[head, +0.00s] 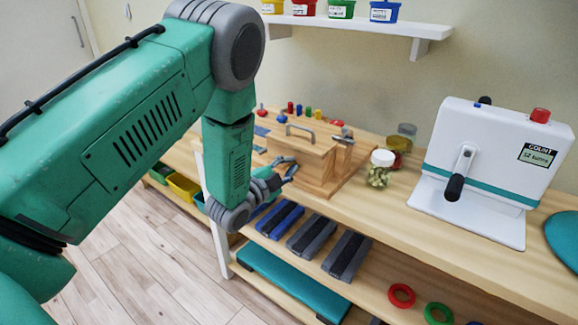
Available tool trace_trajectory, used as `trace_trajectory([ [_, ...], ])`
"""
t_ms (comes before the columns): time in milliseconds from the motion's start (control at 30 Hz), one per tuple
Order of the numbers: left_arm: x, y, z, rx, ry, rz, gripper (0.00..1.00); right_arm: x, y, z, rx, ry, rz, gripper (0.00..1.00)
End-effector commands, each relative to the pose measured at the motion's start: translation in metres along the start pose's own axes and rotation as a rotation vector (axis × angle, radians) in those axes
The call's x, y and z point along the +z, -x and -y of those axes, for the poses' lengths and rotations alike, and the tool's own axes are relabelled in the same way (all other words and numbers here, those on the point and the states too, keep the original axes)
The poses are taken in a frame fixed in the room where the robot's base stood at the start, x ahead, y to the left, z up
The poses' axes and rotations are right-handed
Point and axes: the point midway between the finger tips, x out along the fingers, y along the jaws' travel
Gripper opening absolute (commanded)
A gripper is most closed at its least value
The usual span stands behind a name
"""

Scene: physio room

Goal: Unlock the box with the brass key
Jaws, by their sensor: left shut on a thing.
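The wooden box (309,155) stands on the wooden bench, with a metal handle (300,131) on top and a metal latch-like fitting (344,139) at its right. My left arm comes in from the left and crosses the bench edge. My left gripper (284,173) is at the box's left front side, its dark fingers close to the wood. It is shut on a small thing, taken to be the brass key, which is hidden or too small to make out. I cannot tell if it touches the box. My right gripper is not in view.
Jars (380,168) stand right of the box. A white device with a crank (490,160) stands further right. Coloured pegs (299,109) stand behind the box. Dark weights (312,235) and coloured rings (401,295) lie on the lower shelf. The bench front between jars and device is clear.

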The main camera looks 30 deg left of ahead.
Motion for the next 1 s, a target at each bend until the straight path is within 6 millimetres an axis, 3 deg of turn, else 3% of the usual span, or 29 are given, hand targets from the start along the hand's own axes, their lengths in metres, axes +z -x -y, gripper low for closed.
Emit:
trace_trajectory([
  [500, 0.001, 0.001, -0.009, 0.010, -0.402, -0.001, 0.00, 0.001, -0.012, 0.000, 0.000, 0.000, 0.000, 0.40],
  [1000, 0.003, 0.002, -0.012, 0.014, -0.520, 0.000, 0.00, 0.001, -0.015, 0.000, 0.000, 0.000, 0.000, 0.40],
])
